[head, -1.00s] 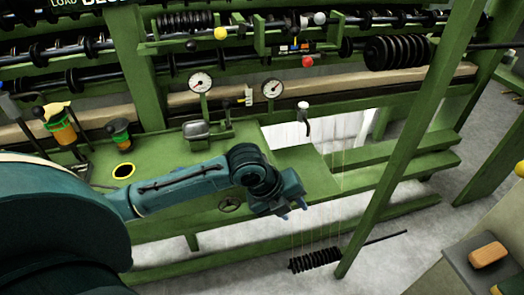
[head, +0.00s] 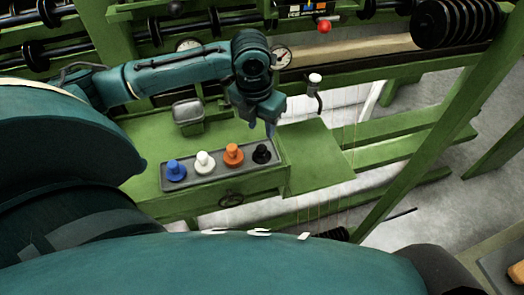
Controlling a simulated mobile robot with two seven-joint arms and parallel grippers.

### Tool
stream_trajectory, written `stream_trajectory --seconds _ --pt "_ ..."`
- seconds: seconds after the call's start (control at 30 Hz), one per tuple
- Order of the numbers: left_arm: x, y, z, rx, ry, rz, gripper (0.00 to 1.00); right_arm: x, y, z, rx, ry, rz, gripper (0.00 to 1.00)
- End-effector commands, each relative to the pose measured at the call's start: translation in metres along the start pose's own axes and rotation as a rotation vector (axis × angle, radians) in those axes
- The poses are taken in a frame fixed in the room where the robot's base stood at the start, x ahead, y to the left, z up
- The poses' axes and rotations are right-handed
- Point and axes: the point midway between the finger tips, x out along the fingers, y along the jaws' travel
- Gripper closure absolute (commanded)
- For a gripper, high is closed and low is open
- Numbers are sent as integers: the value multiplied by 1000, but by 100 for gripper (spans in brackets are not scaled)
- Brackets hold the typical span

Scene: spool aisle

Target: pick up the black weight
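The black weight (head: 262,153) stands at the right end of a grey tray (head: 222,176) on the green bench. An orange weight (head: 233,155), a white weight (head: 204,163) and a blue weight (head: 175,171) stand in a row to its left. My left gripper (head: 262,127) points down just above and behind the black weight in the picture. Its two fingertips look apart, with nothing between them. I cannot tell the exact height gap. My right gripper is not in view.
A grey metal block (head: 188,115) sits on the bench behind the tray. A white-topped lever (head: 315,90) stands to the right of my gripper. The flat green panel (head: 315,160) beside the tray is clear.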

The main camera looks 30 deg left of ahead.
Motion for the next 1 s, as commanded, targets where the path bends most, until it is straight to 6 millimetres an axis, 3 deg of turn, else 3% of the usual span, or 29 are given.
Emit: stream_trajectory --seconds 0.1,0.43,0.7,1.0 --pt "25 0 -1 -1 2 -2 65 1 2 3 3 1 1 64" --pt "54 1 -2 -2 -1 -1 65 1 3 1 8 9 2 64" --pt "92 2 -7 -1 -1 -1 65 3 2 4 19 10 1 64" --pt "96 3 -7 -1 -3 -1 65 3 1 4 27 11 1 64"
